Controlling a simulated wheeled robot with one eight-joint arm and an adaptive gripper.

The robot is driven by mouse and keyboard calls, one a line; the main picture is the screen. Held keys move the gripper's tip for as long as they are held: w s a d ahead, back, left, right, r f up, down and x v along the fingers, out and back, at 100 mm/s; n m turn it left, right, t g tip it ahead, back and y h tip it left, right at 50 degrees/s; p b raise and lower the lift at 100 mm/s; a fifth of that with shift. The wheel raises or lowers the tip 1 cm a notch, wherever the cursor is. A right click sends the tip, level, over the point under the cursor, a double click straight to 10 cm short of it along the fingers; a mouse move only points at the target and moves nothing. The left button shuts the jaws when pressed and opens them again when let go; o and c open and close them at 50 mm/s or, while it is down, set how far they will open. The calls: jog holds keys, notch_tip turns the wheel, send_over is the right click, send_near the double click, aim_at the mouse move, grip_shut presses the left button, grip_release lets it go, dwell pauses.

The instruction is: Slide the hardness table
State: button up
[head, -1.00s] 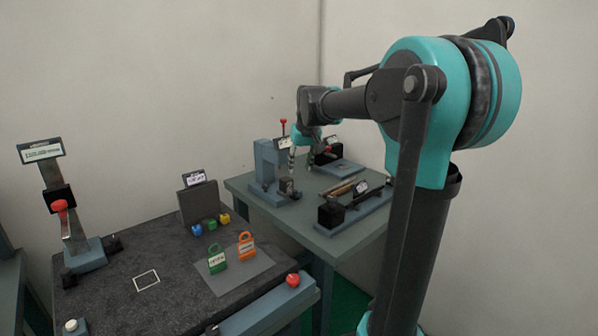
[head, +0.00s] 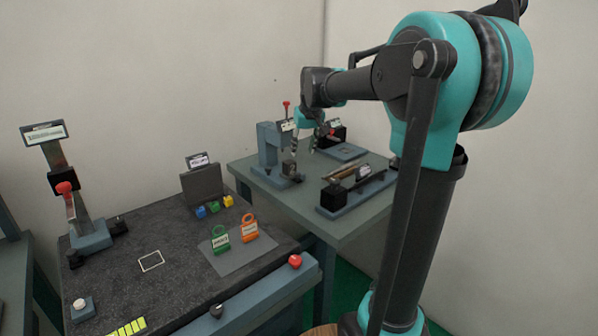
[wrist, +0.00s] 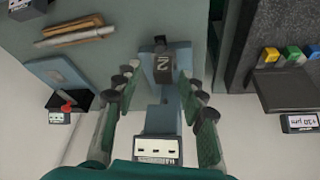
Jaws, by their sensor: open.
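A blue-grey bench fixture with an upright frame (head: 268,146) and a low base stands on the left part of the far grey-green table. A small dark block (head: 289,169) sits on its base. In the wrist view the fixture (wrist: 168,112) runs up the middle, with a white label too small to read surely. The dark block (wrist: 163,66) there bears a pale mark like a Z or N. My gripper (wrist: 162,84) is open, its fingers on either side of the fixture near the block. In the head view my gripper (head: 305,143) is above the block; contact cannot be told.
A long fixture with a black block (head: 333,197) and rods stands to the right on that table. Another fixture with a red knob (head: 330,133) is behind. The dark bench on the left carries green (head: 220,239) and orange (head: 249,229) padlock-shaped tags and a grey case (head: 202,184).

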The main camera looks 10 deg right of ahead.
aim_at(298, 174)
jog(key=x, duration=1.2)
jog(key=shift+r, duration=0.1)
jog(key=shift+c, duration=0.5)
grip_shut()
